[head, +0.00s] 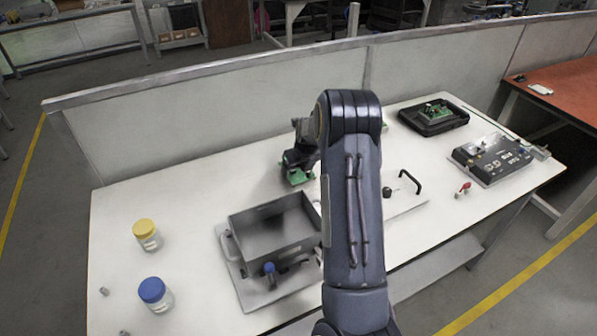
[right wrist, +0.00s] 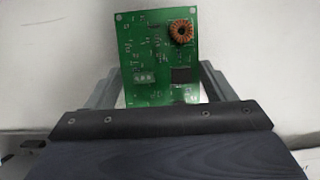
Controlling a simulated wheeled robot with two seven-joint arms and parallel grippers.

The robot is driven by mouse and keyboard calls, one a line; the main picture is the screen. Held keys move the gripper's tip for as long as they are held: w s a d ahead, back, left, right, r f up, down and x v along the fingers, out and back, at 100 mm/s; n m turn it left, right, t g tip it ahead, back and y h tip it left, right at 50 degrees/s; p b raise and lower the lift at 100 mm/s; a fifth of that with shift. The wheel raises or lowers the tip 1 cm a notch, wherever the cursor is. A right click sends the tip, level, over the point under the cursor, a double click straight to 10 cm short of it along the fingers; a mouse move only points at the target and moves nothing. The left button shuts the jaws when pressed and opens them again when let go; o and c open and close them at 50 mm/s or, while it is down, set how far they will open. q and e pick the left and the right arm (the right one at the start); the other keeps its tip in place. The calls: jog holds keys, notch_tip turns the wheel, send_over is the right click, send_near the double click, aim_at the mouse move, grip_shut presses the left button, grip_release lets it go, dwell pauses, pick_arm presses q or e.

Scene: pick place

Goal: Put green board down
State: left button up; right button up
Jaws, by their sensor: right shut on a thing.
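My right gripper (head: 300,164) is shut on the green board (head: 297,177), above or at the white table behind the grey metal box. The gap between board and table cannot be judged. In the right wrist view the green board (right wrist: 150,55) stands out between the two grey fingers (right wrist: 160,88), with a copper coil at its upper right and a white terminal block at its lower left. In the head view my right arm hides part of the board's surroundings. My left gripper is not in view.
The open grey metal box (head: 270,232) stands in front of the gripper. A black tray (head: 408,113) holding a green board is at the back right, beside a black control panel (head: 491,158). Yellow-lidded (head: 146,235) and blue-lidded (head: 155,294) jars stand left. The back-left tabletop is clear.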

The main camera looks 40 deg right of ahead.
jog(key=shift+f, duration=0.85)
jog(key=shift+f, duration=0.1)
jog(key=o, duration=1)
